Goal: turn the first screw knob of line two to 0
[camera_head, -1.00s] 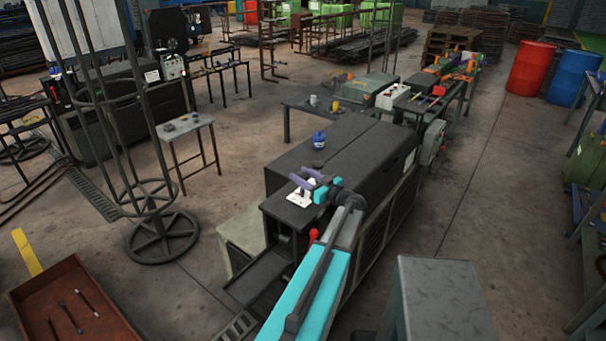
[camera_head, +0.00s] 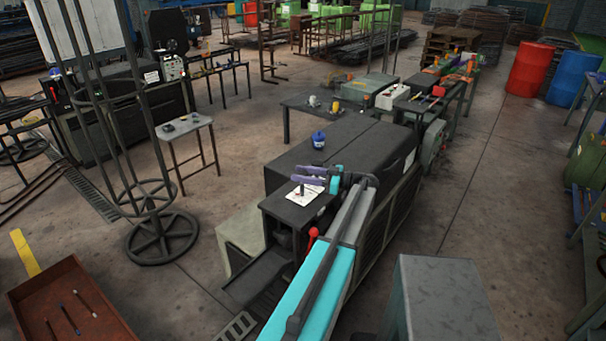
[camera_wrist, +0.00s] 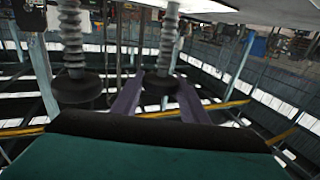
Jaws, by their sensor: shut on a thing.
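In the wrist view, two ribbed grey screws with dark round knobs show side by side. The purple fingers of my gripper (camera_wrist: 158,98) are on either side of the right screw knob (camera_wrist: 160,82) and are shut on it. The other screw knob (camera_wrist: 77,88) stands apart to the left. In the head view, my gripper (camera_head: 310,177) is at the near end of the dark machine (camera_head: 335,148), over a white sheet (camera_head: 305,198). Knobs and markings are too small to read there, so I cannot tell line, order or setting.
A blue pot (camera_head: 318,140) stands on the machine top. A red-topped lever (camera_head: 313,233) is close beside my arm. A grey box top (camera_head: 445,295) is at the lower right. A wire stand (camera_head: 160,235) is to the left. Open floor lies on the right.

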